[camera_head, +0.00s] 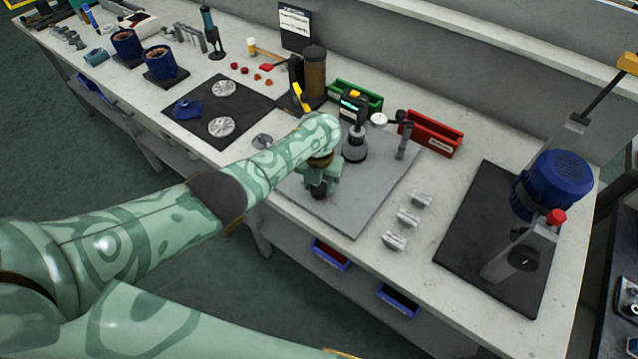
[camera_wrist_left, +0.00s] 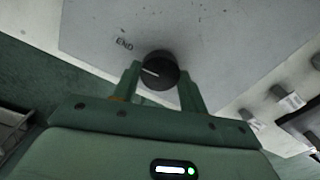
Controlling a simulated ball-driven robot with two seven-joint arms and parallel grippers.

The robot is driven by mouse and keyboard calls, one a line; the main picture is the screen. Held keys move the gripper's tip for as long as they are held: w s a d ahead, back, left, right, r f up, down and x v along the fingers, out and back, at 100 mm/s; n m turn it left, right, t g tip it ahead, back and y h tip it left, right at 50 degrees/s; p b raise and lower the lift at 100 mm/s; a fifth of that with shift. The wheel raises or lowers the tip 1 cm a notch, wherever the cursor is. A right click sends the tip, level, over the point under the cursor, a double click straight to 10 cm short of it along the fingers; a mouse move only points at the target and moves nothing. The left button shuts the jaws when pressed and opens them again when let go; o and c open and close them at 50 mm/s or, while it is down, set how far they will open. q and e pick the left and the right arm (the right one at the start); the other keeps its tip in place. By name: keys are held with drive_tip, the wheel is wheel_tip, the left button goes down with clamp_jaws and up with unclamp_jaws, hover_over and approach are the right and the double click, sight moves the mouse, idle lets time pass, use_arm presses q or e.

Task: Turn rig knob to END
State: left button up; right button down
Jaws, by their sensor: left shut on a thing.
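The rig knob is a round black knob (camera_wrist_left: 160,70) with a white pointer line, on a grey plate (camera_wrist_left: 230,30). In the left wrist view it sits between the two fingers of my left gripper (camera_wrist_left: 160,88), which is shut on it. The pointer line points left in that view. The word END (camera_wrist_left: 124,44) is printed on the plate up and left of the knob. In the head view the left gripper (camera_head: 319,190) reaches down to the knob at the plate's front left, and the knob shows only partly below it. My right gripper is not in view.
Behind are a green bin (camera_head: 368,104) and a red bin (camera_head: 440,138). Several small metal blocks (camera_head: 408,217) lie to the right, before a blue motor (camera_head: 555,184) on a black mat.

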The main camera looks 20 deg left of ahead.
sight(319, 188)
use_arm(q)
drive_tip(key=shift+m, duration=0.6)
drive_tip(key=o, duration=1)
drive_tip(key=shift+c, duration=0.2)
drive_tip(key=shift+r, duration=0.1)
wheel_tip(319, 188, up, 16)
drive_tip(key=p, duration=0.8)
